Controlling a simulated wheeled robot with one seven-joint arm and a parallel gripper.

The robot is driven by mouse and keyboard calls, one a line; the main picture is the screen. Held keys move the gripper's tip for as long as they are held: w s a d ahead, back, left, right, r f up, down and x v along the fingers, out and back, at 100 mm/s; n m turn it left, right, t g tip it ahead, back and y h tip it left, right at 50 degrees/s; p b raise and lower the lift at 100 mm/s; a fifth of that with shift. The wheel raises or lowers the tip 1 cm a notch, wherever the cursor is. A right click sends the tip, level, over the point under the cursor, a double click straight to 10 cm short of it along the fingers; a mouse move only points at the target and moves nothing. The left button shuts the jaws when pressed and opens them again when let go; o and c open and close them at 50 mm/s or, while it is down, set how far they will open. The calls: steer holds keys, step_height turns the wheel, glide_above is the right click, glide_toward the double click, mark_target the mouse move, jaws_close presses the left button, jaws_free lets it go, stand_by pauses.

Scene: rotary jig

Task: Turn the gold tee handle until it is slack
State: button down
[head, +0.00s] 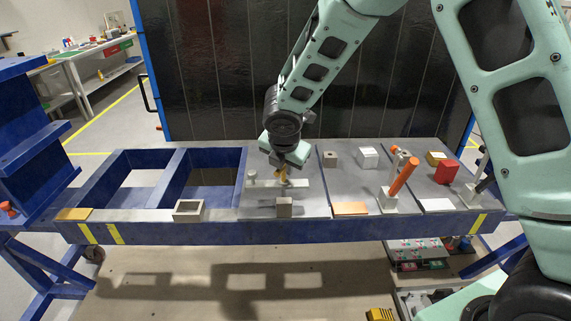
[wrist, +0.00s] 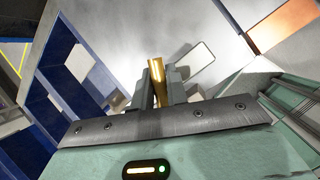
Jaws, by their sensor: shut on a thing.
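The gold tee handle (wrist: 157,70) stands between the two fingers of my gripper (wrist: 158,92) in the wrist view, and the fingers are closed on it. In the head view my gripper (head: 284,165) points down over the grey plate of the bench, and a small part of the gold handle (head: 281,175) shows just below it. The handle sits by a light grey clamp bar (head: 262,183) on the plate. The lower part of the handle is hidden by the fingers, and its angle is hard to tell.
The blue bench (head: 260,232) has open bays at left. A grey square block (head: 284,207) and a hollow block (head: 188,210) stand near the front edge. To the right are an orange-handled clamp (head: 403,177), a white block (head: 368,157) and a red block (head: 447,172).

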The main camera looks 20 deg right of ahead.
steer(key=shift+a+n, duration=0.1)
steer(key=shift+n, duration=0.3)
steer(key=c, duration=1.4)
jaws_free()
steer(key=v, duration=1.7)
steer(key=shift+s, duration=0.2)
steer(key=shift+s+r, duration=0.1)
